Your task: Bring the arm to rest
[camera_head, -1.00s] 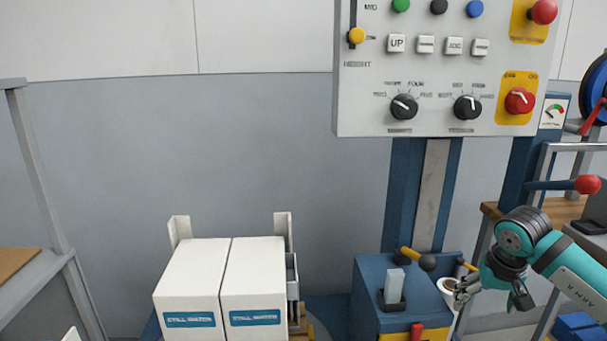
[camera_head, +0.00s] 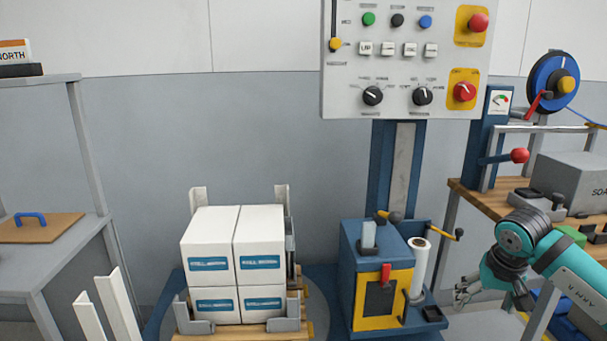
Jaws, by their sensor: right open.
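My right gripper (camera_head: 464,292) is in the lower right of the head view, on a teal and grey arm that comes in from the right edge. Its dark fingers point left and are spread apart, with nothing between them. It hangs in free space, in the picture just right of the blue and yellow machine base and the white film roll (camera_head: 419,268). I cannot tell the depth gap between them. My left gripper does not show.
A control panel (camera_head: 447,68) stands on a blue column above the machine base (camera_head: 382,300). White cartons (camera_head: 208,247) are stacked on a wooden pallet (camera_head: 222,329). A workbench (camera_head: 470,202) is at right, a grey table (camera_head: 60,262) at left. The wall behind is bare.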

